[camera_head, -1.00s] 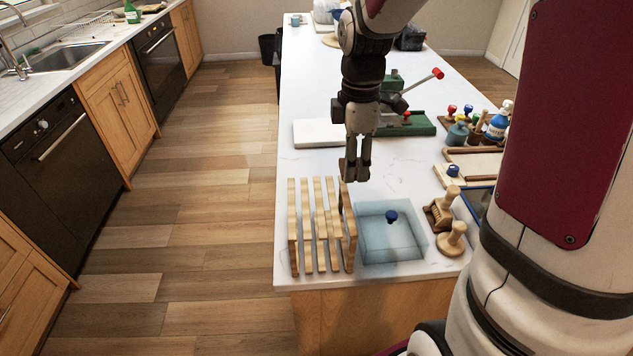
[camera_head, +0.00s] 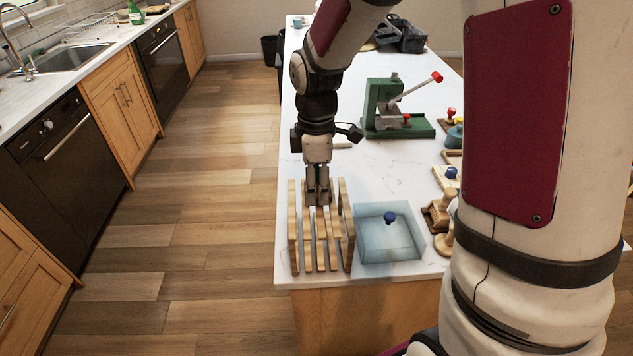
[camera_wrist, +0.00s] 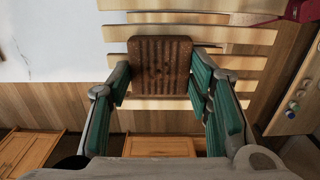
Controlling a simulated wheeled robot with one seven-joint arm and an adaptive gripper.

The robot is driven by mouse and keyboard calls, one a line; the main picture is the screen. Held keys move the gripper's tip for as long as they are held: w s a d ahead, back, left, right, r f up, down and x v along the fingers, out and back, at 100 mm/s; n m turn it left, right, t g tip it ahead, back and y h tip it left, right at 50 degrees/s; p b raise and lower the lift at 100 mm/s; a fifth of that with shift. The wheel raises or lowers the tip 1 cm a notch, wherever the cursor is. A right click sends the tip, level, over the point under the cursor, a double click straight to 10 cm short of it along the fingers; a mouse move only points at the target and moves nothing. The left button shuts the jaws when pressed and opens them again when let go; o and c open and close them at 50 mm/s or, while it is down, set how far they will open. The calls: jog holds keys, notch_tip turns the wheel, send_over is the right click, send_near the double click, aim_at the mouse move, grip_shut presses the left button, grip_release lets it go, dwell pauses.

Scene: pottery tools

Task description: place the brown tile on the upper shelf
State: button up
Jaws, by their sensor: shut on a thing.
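The brown tile (camera_wrist: 160,62) is square and ribbed, and in the wrist view it sits between the green-padded fingers of my gripper (camera_wrist: 161,78), which is shut on it. In the head view my gripper (camera_head: 317,199) points down over the back part of a slatted wooden rack (camera_head: 294,232); the tile is not clearly seen there. The rack's pale slats (camera_wrist: 250,36) show behind the tile in the wrist view. Whether the tile touches the slats I cannot tell. No other shelf is clearly visible.
A clear blue box (camera_head: 390,245) with a blue-knobbed tool stands right of the rack. A green press (camera_head: 400,115) stands farther back. The rack is near the counter's left and front edges.

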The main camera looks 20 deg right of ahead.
jog(key=o, duration=1.2)
jog(key=shift+f, duration=0.1)
notch_tip(320, 180, up, 12)
jog(key=b, duration=0.1)
jog(key=shift+s+a+r+m+t, duration=0.1)
jog(key=shift+s+r+m+t, duration=0.9)
jog(key=shift+s+m, duration=1.75)
jog(key=shift+s+a+r+m+t, duration=0.1)
jog(key=shift+s+r+m+t, duration=0.9)
jog(key=shift+s+m, duration=1.75)
jog(key=shift+s+r+m+t, duration=1)
jog(key=shift+s+m, duration=0.7)
jog(key=shift+s, duration=2)
jog(key=shift+r, duration=0.15)
